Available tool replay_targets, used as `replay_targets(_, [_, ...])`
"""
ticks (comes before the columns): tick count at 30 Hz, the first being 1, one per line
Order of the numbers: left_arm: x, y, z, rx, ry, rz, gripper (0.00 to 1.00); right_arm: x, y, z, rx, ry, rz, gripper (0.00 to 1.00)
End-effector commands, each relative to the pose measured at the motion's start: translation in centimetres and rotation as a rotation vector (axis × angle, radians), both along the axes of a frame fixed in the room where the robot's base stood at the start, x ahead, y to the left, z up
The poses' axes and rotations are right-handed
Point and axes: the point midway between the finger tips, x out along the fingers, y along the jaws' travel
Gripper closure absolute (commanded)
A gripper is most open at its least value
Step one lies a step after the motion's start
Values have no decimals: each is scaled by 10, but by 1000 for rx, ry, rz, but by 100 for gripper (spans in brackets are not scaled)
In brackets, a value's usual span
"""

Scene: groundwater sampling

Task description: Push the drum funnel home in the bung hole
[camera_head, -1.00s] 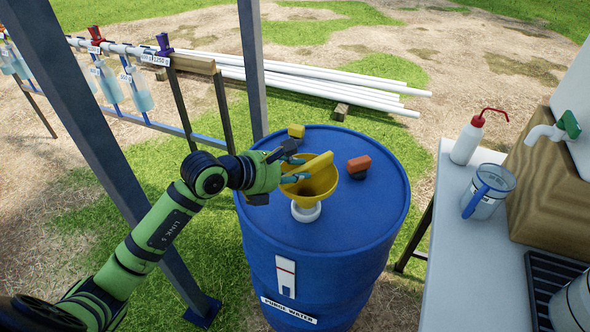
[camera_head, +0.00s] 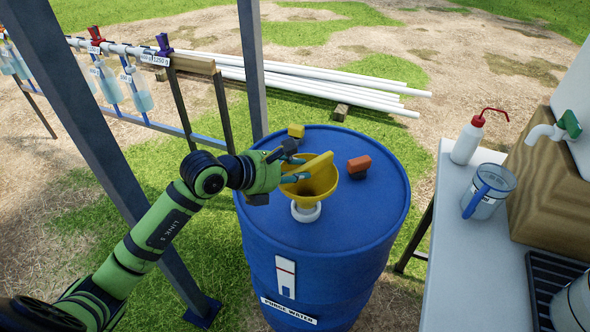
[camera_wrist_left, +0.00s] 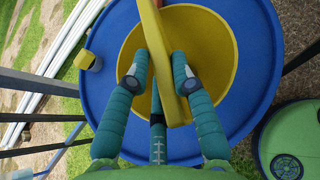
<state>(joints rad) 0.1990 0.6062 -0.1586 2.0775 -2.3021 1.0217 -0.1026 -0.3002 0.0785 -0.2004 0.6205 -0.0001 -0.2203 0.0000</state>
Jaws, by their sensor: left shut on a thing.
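The yellow drum funnel (camera_head: 322,186) stands over the white bung collar (camera_head: 305,212) on top of the blue drum (camera_head: 350,235). My left gripper (camera_head: 295,168) comes in from the left and is shut on the funnel's raised yellow bar. In the left wrist view the teal fingers (camera_wrist_left: 160,75) lie on both sides of that bar (camera_wrist_left: 165,60), above the funnel's bowl (camera_wrist_left: 215,55). The funnel's spout is hidden, so I cannot tell how deep it sits. My right gripper is not in view.
An orange-red block (camera_head: 359,166) and a yellow block (camera_head: 296,131) sit on the drum top. A table (camera_head: 450,230) at right holds a wash bottle (camera_head: 468,140) and a jug (camera_head: 487,195). A grey post (camera_head: 252,70) stands behind the drum's left side.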

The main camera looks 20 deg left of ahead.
Motion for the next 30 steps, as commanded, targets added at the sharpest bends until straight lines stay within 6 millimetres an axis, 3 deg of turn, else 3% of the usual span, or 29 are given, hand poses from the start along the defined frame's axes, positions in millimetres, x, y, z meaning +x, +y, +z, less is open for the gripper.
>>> replay_targets(30, [0,0,-22,-1,-2,0,100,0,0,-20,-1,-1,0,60])
